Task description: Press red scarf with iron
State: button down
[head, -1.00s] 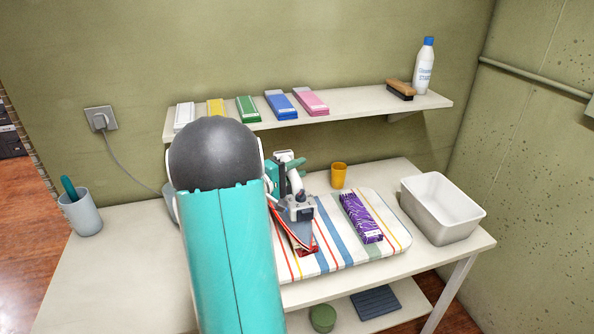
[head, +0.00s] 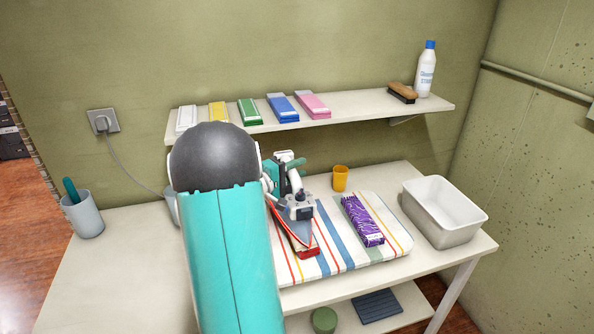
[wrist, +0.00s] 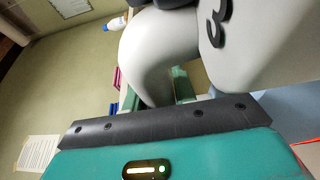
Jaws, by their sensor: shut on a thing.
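The folded red scarf (head: 304,251) lies on the left part of the striped pressing mat (head: 328,256). The iron's front lies over the scarf and hides most of it; I cannot tell for sure whether the soleplate touches it. In the wrist view, large pale curved shapes fill the upper right, and the scarf is not clearly visible.
A purple patterned folded scarf (head: 362,221) lies on the mat's right half. A yellow cup (head: 340,178) stands behind the mat and a white bin (head: 440,232) to its right. A shelf (head: 365,105) runs above. A cord runs from the wall outlet (head: 103,121).

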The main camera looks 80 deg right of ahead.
jog(key=shift+s+a, duration=0.45)
jog(key=shift+a, duration=0.35)
jog(key=shift+s+a, duration=0.45)
jog(key=shift+a, duration=0.3)
dwell(0.9)
jog(key=shift+w+d, duration=0.45)
jog(key=shift+d, duration=0.25)
dwell(0.6)
dwell(0.5)
notch_tip(320, 180, up, 9)
jog(key=shift+r, duration=0.15)
dwell(0.9)
dwell(0.6)
